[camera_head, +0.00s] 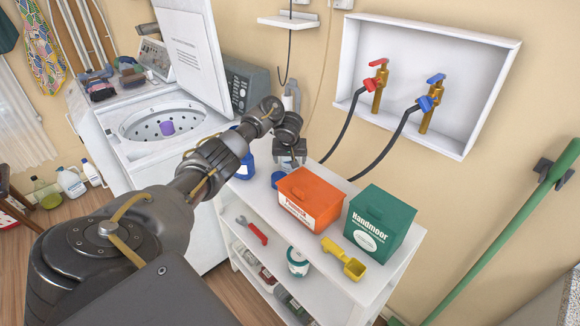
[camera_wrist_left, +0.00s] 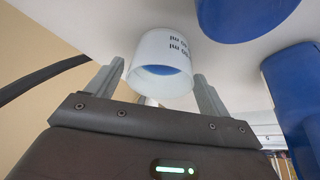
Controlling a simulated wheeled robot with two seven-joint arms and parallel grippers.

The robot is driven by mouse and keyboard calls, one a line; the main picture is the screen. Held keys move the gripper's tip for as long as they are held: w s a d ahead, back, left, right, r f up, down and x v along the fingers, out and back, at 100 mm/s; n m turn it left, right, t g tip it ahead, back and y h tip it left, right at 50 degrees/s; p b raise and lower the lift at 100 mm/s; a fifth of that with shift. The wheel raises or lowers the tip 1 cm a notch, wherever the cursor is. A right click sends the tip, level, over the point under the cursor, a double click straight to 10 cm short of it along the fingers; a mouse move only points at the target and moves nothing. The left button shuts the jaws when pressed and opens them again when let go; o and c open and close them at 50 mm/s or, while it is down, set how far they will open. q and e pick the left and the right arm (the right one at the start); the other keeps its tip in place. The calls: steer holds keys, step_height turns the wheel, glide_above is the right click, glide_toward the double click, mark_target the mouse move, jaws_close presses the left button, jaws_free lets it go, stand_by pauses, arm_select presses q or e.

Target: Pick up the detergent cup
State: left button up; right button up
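The detergent cup (camera_wrist_left: 165,50) is white with dark ml marks and a blue inside. In the left wrist view it sits between the two fingers of my left gripper (camera_wrist_left: 159,74), with a narrow gap on each side. The fingers look open around it. In the head view my left gripper (camera_head: 289,163) is low over the back left of the white shelf top, beyond the orange box. It hides most of the cup there. My right gripper is not in view.
The orange box (camera_head: 309,199) and green box (camera_head: 379,228) stand on the white shelf (camera_head: 270,215). A blue bottle (camera_head: 243,166) stands left of my gripper. The open washer (camera_head: 107,148) is further left.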

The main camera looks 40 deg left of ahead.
arm_select(q)
steer(key=c, duration=0.8)
steer(key=shift+c, duration=0.2)
steer(key=shift+r, duration=0.1)
steer(key=shift+r, duration=0.6)
step_height(320, 180, up, 3)
steer(key=shift+s+d+f+p, duration=0.1)
steer(key=shift+s+d+p, duration=0.05)
steer(key=shift+p, duration=0.75)
steer(key=s+d+r+p, duration=0.7)
steer(key=s+r+p, duration=0.2)
steer(key=p, duration=0.7)
steer(key=shift+s+d, duration=0.3)
steer(key=shift+s, duration=0.8)
